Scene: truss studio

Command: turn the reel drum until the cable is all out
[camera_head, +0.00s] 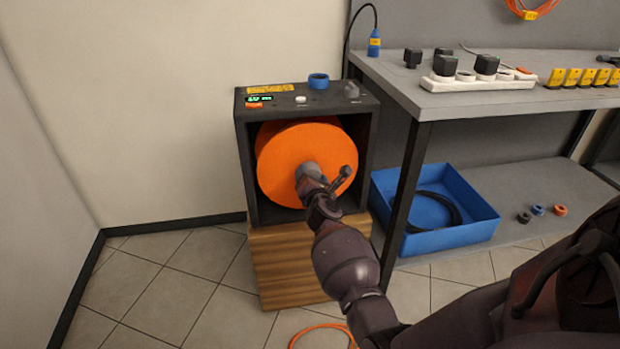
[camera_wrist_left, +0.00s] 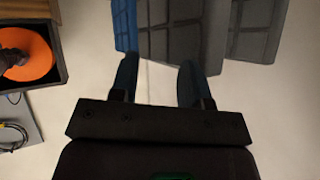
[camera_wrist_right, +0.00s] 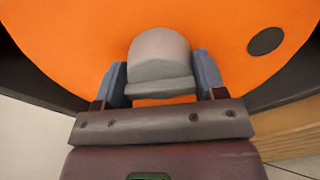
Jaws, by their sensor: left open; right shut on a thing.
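The orange reel drum (camera_head: 283,175) sits inside a dark, open-fronted housing (camera_head: 247,180) on a wooden block. My right gripper (camera_head: 312,178) is at the drum's face. In the right wrist view its fingers (camera_wrist_right: 161,88) are shut on a grey rounded knob (camera_wrist_right: 159,55) in front of the orange face (camera_wrist_right: 75,30). Orange cable (camera_head: 318,330) lies on the floor below the block, partly hidden by my right arm. My left gripper (camera_wrist_left: 157,85) is open and empty in the left wrist view, with the drum (camera_wrist_left: 35,52) off to the left.
The housing's top carries a lit green display (camera_head: 260,98), a white button (camera_head: 301,99) and a blue ring (camera_head: 318,81). A grey workbench (camera_head: 440,99) stands close on the right. A blue tray (camera_head: 465,236) holds dark cable on its lower shelf. The tiled floor at left is clear.

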